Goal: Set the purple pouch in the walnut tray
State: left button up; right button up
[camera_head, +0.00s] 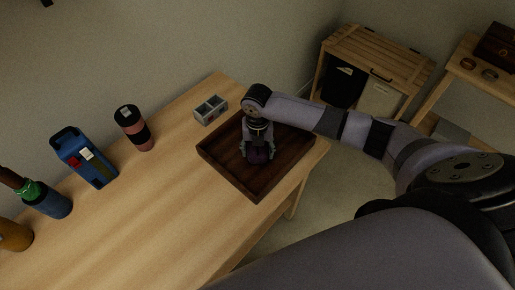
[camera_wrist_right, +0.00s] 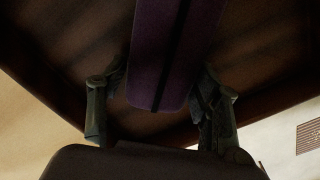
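The walnut tray (camera_head: 222,164) is dark brown, square and low-walled, at the right end of the wooden table in the head view. My right gripper (camera_head: 258,153) points down over the tray's middle. The purple pouch (camera_head: 258,157) is between its fingers, mostly hidden by them in the head view. In the right wrist view the pouch (camera_wrist_right: 160,55) has a dark stripe and sits between the fingers (camera_wrist_right: 160,100), which appear shut on it. The dark tray floor is behind it. I cannot tell whether the pouch touches the floor. My left gripper is out of view.
A grey divided box (camera_head: 210,110) stands just beyond the tray. The table front is clear.

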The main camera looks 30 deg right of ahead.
jog(key=shift+o, duration=1.4)
jog(key=shift+r, duration=0.15)
notch_tip(320, 180, up, 12)
jog(key=shift+b, duration=0.4)
